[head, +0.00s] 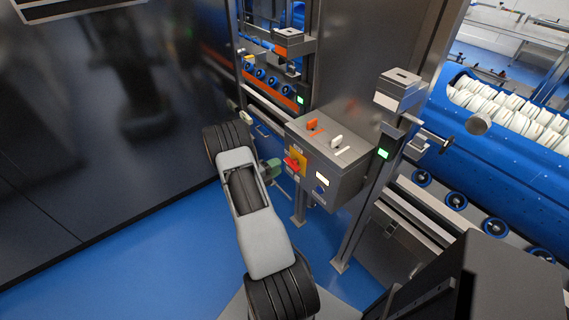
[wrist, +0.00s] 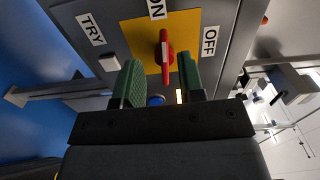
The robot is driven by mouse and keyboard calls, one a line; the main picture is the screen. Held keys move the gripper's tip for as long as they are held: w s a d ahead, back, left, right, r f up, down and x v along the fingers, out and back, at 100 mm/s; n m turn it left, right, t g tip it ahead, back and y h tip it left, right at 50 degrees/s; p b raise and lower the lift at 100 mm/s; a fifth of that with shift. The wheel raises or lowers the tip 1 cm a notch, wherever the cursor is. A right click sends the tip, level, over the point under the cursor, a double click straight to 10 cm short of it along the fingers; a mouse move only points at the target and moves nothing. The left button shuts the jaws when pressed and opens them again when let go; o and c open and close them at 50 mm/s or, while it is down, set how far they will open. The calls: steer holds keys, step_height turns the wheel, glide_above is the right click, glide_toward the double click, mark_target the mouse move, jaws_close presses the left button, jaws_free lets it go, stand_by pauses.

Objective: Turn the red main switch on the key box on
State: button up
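The grey key box (head: 342,186) stands on a post right of centre in the head view. Its front carries the red main switch (head: 294,163) on a yellow plate (head: 303,158). In the wrist view the red switch (wrist: 164,52) stands upright on the yellow plate (wrist: 185,24), its upper end towards the ON label (wrist: 157,9). OFF (wrist: 210,41) is to the right and TRY (wrist: 91,29) to the left. My gripper (wrist: 160,78) is open, its green fingers on either side of the switch with gaps visible. In the head view my gripper (head: 272,168) is close to the box front.
Steel posts and a roller conveyor (head: 455,200) stand to the right, a dark wall (head: 90,110) to the left. Blue floor (head: 150,240) is clear.

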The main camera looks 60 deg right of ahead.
steer(key=v, duration=0.8)
